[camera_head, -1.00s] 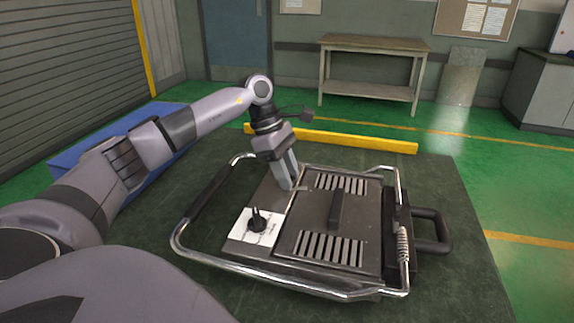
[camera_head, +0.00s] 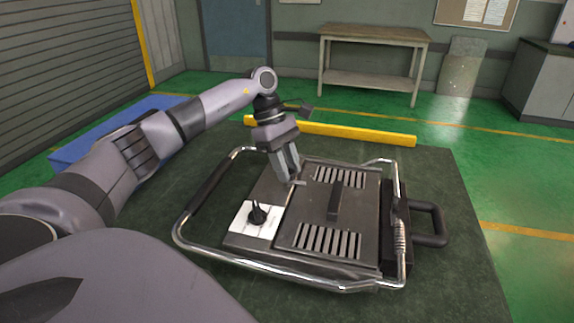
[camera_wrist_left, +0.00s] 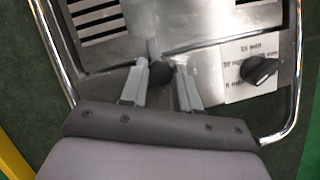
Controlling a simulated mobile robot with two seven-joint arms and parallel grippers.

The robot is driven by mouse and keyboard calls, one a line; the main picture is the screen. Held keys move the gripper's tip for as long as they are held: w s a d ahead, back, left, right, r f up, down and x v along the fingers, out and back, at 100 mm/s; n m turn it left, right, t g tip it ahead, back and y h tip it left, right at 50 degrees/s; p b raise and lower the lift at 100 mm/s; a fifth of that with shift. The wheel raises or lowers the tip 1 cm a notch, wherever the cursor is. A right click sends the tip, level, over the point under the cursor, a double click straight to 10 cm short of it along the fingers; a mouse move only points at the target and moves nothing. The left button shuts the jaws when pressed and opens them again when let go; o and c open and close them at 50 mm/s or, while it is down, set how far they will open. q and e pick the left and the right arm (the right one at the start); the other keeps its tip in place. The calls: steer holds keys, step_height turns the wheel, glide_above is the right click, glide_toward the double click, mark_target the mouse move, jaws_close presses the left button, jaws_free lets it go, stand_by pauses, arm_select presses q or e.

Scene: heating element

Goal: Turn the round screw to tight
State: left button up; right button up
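The heating element is a flat grey metal unit (camera_head: 312,206) with slotted vents and a chrome tube frame, lying on a dark green table. My left gripper (camera_head: 290,178) points down at its back left part. In the left wrist view, a small dark round piece, which looks like the round screw (camera_wrist_left: 160,73), sits between the two grey fingertips of this gripper (camera_wrist_left: 160,76). The fingers stand on either side of it with small gaps. In the head view the fingers hide it. My right gripper is not in view.
A black pointed knob (camera_head: 257,216) stands on a white label nearby; it also shows in the left wrist view (camera_wrist_left: 260,69). The chrome frame (camera_head: 290,284) surrounds the unit. A yellow bar (camera_head: 340,131) lies behind.

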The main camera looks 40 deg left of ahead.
arm_select(q)
steer(key=o, duration=0.4)
steer(key=shift+c, duration=0.2)
steer(key=v, duration=0.7)
steer(key=shift+r, duration=0.1)
